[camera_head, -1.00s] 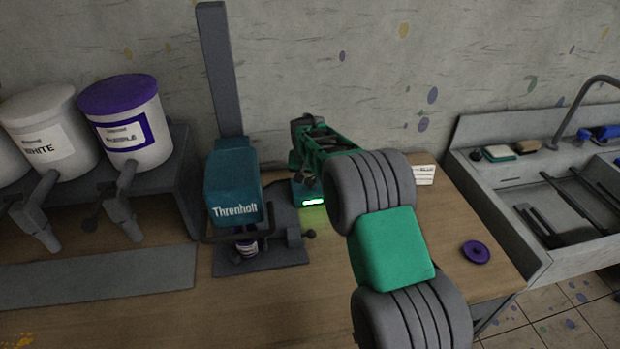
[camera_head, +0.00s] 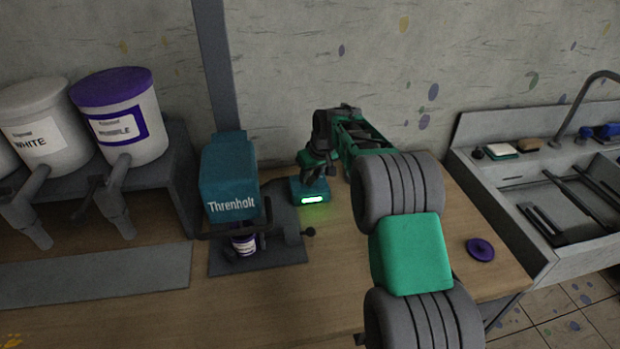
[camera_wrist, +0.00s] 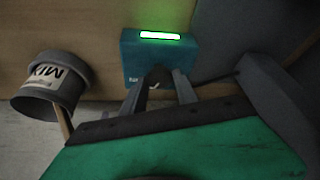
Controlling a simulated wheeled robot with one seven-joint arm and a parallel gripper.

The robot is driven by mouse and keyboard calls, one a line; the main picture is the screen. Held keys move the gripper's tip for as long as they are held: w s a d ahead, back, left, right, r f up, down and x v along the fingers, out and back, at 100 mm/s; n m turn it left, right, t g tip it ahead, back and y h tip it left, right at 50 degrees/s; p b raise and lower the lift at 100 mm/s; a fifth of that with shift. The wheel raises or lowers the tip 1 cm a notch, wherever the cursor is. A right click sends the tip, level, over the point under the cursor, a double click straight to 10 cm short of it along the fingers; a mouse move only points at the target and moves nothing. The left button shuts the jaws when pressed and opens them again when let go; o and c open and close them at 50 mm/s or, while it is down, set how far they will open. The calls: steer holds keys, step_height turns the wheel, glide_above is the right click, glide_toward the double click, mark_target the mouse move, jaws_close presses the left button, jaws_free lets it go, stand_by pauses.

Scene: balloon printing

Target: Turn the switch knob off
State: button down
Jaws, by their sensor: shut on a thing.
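The teal switch box (camera_head: 311,198) with a lit green bar sits on the wooden bench against the wall, right of the press. It also shows at the top middle of the wrist view (camera_wrist: 158,52). A dark switch knob (camera_wrist: 157,76) is on its near side in that view, largely hidden between the fingers. My gripper (camera_wrist: 160,92) is shut on the knob. In the head view my gripper (camera_head: 314,172) comes down at the top of the box. The knob cannot be made out there, and its exact angle cannot be told. The bar glows green.
The teal Threnholt press (camera_head: 231,185) stands close left of the box, with a side lever. A container marked MIX (camera_wrist: 52,85) shows at left in the wrist view. A purple lid (camera_head: 480,249) lies on the bench. Paint buckets (camera_head: 120,115) stand left; a sink (camera_head: 560,220) is right.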

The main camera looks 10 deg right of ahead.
steer(key=n+y, duration=0.1)
steer(key=n, duration=0.1)
steer(key=shift+d+n, duration=0.15)
steer(key=shift+n, duration=0.15)
steer(key=shift+w+n+g+y+p, duration=0.1)
steer(key=shift+n+g+y+p, duration=0.4)
steer(key=shift+n, duration=0.7)
steer(key=c, duration=0.9)
jaws_free()
steer(key=shift+c, duration=0.2)
steer(key=v, duration=0.7)
steer(key=shift+r, duration=0.4)
